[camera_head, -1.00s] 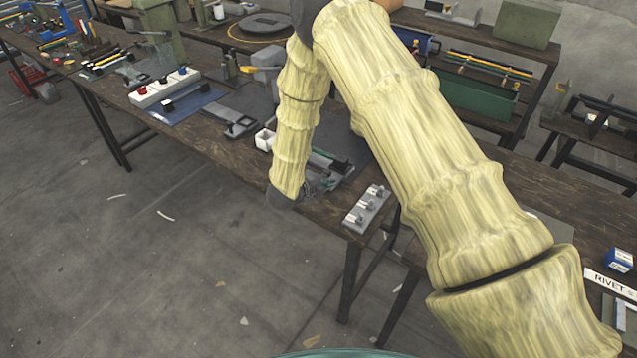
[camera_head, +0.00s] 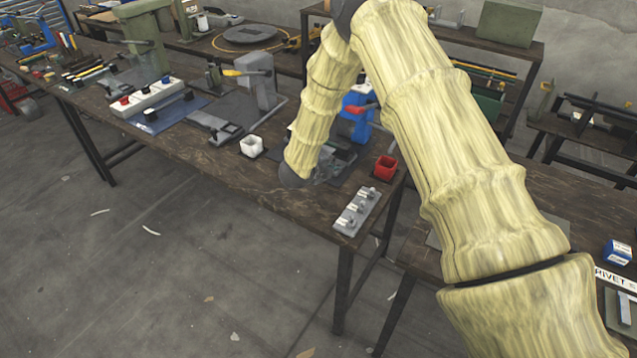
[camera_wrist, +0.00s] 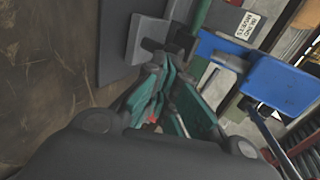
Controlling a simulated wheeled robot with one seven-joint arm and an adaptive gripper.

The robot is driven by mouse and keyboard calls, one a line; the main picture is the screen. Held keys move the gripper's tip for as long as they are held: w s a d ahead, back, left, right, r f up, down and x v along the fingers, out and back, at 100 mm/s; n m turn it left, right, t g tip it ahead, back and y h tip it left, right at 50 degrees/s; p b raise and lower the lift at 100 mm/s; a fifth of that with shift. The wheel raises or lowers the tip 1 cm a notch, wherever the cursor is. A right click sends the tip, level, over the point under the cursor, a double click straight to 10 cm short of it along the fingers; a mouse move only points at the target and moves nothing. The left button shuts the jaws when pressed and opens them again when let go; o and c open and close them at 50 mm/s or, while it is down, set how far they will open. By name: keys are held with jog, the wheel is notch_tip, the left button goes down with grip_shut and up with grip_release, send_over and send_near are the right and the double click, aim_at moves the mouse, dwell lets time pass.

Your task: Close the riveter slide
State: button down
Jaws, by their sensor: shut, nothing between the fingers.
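A blue riveter (camera_head: 357,112) with a red lever stands on the workbench, partly hidden behind my arm. It also shows in the wrist view as a blue body (camera_wrist: 280,85). My gripper (camera_head: 328,172) is low over the base of this riveter, near the bench's front edge. In the wrist view its teal fingers (camera_wrist: 168,78) are shut and empty. Their tips are close to a dark block beside a grey plate (camera_wrist: 147,38), which looks like part of the slide. I cannot tell whether the fingers touch it, nor how far the slide is open.
A red bin (camera_head: 385,167) stands right of my gripper and a white bin (camera_head: 251,146) stands left of it. A grey labelled panel (camera_head: 357,211) lies at the front edge. A grey riveter (camera_head: 258,80) with a yellow lever stands further left.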

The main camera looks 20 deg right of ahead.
aim_at(339, 156)
jog(key=w+d, duration=0.1)
jog(key=d, duration=0.1)
jog(key=w+d+b, duration=0.1)
jog(key=w, duration=0.1)
jog(key=shift+d+b, duration=0.3)
jog(key=shift+d, duration=0.05)
jog(key=shift+w+d+r, duration=0.15)
jog(key=shift+d, duration=0.1)
jog(key=shift+s+a, duration=0.25)
jog(key=shift+a, duration=0.25)
jog(key=shift+s+a+f, duration=0.2)
jog(key=shift+s+a, duration=0.65)
jog(key=shift+a, duration=0.3)
jog(key=b+v, duration=0.3)
jog(key=v, duration=0.7)
jog(key=shift+s, duration=0.25)
